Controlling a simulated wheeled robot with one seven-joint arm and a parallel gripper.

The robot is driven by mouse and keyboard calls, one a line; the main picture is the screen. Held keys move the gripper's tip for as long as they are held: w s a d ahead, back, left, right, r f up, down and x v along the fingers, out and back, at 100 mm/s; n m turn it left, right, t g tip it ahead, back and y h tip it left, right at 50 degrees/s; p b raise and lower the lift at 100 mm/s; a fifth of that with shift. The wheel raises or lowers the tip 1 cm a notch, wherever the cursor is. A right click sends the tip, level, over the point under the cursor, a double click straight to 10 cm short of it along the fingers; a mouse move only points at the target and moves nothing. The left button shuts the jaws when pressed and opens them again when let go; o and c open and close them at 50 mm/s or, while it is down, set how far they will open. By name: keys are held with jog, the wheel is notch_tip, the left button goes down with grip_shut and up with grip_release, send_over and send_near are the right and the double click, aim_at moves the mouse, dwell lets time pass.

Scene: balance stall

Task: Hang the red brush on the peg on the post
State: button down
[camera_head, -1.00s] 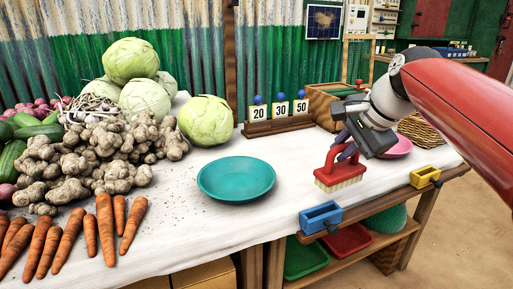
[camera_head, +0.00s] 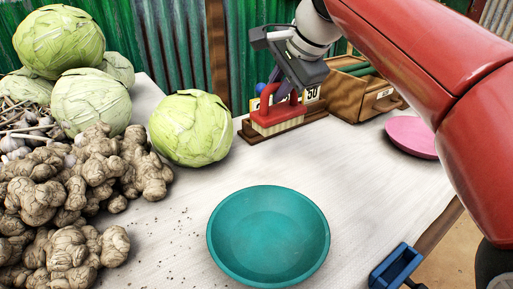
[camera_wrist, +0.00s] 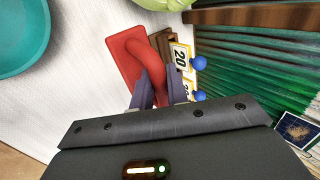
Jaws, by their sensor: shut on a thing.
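My gripper (camera_head: 287,92) is shut on the handle of the red brush (camera_head: 275,115). The brush has a red back and pale bristles pointing down. It is held in front of the number-card rack near the back of the table; I cannot tell whether it touches anything. In the wrist view the brush (camera_wrist: 124,58) shows its red back and looped handle between the fingers of my gripper (camera_wrist: 157,88). A brown wooden post (camera_head: 217,45) stands behind the table against the corrugated wall. It also appears at the top of the wrist view (camera_wrist: 262,16). No peg can be made out on it.
A cabbage (camera_head: 190,128) sits left of the number-card rack (camera_head: 248,134). A wooden box (camera_head: 362,98) and a pink plate (camera_head: 413,137) are to the right. A teal bowl (camera_head: 268,237) is in front, with bare white cloth (camera_head: 345,170) between. Ginger (camera_head: 85,190) lies left.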

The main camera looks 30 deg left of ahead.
aim_at(276, 129)
jog(key=shift+w+a, duration=0.1)
jog(key=shift+a, duration=0.05)
notch_tip(276, 129, down, 10)
jog(key=shift+r+b, duration=0.25)
jog(key=shift+b, duration=0.85)
jog(key=shift+f, duration=0.1)
jog(key=shift+f, duration=0.15)
jog(key=c, duration=1.4)
grip_release()
jog(key=shift+b, duration=0.55)
